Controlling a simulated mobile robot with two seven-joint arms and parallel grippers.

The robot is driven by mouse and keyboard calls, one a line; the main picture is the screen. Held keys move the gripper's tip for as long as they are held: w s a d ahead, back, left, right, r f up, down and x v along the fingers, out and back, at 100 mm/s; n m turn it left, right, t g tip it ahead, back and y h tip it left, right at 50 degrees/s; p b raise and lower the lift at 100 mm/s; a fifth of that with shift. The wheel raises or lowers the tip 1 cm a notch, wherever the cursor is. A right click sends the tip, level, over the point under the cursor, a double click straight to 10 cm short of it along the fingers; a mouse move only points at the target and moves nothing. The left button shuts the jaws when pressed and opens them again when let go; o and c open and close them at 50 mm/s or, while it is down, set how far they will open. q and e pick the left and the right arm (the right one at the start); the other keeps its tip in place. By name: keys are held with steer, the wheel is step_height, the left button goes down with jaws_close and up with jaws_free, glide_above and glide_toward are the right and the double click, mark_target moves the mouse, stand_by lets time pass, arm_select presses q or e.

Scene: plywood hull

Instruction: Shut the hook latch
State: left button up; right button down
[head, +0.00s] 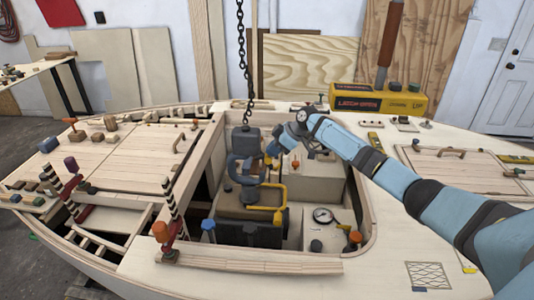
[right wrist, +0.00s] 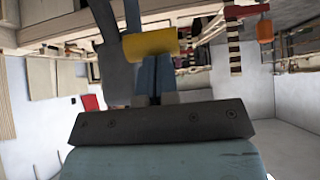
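A dark blue-grey hook (head: 236,172) hangs from a block (head: 246,139) on a black chain, over the open well in the hull. A small yellow piece (head: 268,160), apparently its latch, shows at the hook's right side. My right gripper (head: 275,150) reaches in from the right, beside the hook. In the right wrist view the yellow cylinder (right wrist: 152,42) lies across the fingertips (right wrist: 156,62), with the grey hook (right wrist: 115,25) just to the left. The fingers are close together with a thin gap. I cannot tell whether they touch the yellow piece. My left gripper is out of view.
A yellow bent handle (head: 278,207) stands below the hook. A pressure gauge (head: 323,215) sits at the well's lower right. A wooden coaming (head: 250,262) borders the well. A yellow box (head: 378,100) stands on the deck behind my arm.

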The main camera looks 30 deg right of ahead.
arm_select(q)
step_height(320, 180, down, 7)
steer(key=b, duration=0.5)
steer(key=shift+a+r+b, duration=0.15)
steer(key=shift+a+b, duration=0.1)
steer(key=shift+b, duration=0.05)
arm_select(e)
steer(key=f+t+y, duration=0.1)
steer(key=s+d+f+y, duration=0.1)
steer(key=shift+d+f+t, duration=0.15)
steer(key=shift+f+t, duration=0.15)
steer(key=shift+t, duration=0.1)
arm_select(q)
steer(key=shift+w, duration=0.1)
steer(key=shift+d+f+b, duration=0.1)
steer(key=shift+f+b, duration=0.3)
steer(key=shift+b, duration=0.05)
arm_select(e)
steer(key=v, duration=0.7)
steer(key=shift+d, duration=0.25)
steer(key=shift+s+r, duration=0.1)
